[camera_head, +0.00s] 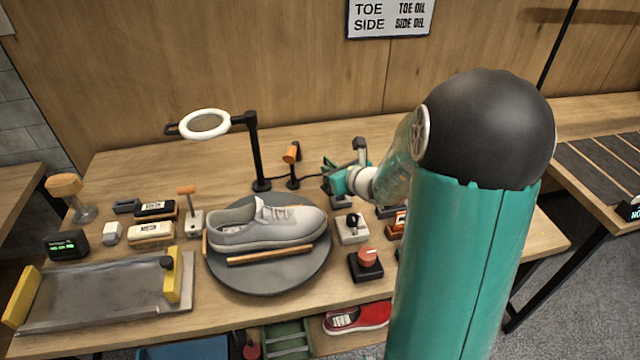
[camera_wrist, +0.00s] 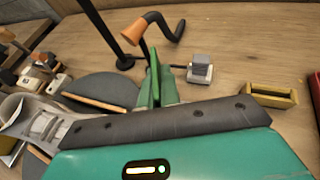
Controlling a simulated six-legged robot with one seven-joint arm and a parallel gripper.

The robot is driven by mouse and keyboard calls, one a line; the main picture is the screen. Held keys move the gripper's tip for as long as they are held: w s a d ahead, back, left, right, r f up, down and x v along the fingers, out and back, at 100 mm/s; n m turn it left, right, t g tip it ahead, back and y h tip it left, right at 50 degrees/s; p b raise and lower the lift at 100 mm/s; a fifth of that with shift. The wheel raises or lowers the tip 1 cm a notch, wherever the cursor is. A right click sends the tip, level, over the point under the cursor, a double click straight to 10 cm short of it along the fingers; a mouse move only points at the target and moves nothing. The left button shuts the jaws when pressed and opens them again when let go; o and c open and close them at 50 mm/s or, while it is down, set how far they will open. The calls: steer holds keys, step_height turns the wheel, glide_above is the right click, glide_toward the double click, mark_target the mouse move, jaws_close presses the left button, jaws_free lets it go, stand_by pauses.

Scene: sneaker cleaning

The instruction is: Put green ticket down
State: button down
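My gripper (camera_head: 338,178) is above the back middle of the workbench, right of the orange lamp. Its teal fingers (camera_wrist: 163,90) are close together in the wrist view, with a thin green piece, seemingly the green ticket (camera_wrist: 154,72), standing edge-on between them. In the head view the ticket shows only as a small dark green sliver at the fingertips. A small grey block on a pale base (camera_wrist: 200,70) is just right of the fingers in the wrist view. A yellow open-topped holder (camera_wrist: 272,95) stands further right.
A grey sneaker (camera_head: 265,225) lies on the round dark turntable (camera_head: 290,278). The ring lamp (camera_head: 205,124) and orange lamp (camera_head: 291,153) stand behind it. A red button (camera_head: 367,258) sits at front right. My arm hides much of the bench's right side.

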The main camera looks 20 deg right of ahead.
mark_target(323, 185)
steer(key=shift+w+a+f, duration=0.3)
steer(key=shift+w+f, duration=0.1)
steer(key=shift+f, duration=0.65)
steer(key=shift+w+a+f, duration=0.25)
steer(key=shift+w+f, duration=0.15)
steer(key=shift+f, duration=0.7)
steer(key=shift+w+a+f, duration=0.3)
steer(key=shift+w+f, duration=0.1)
steer(key=shift+f, duration=0.65)
steer(key=shift+f, duration=0.2)
steer(key=c, duration=1.6)
jaws_free()
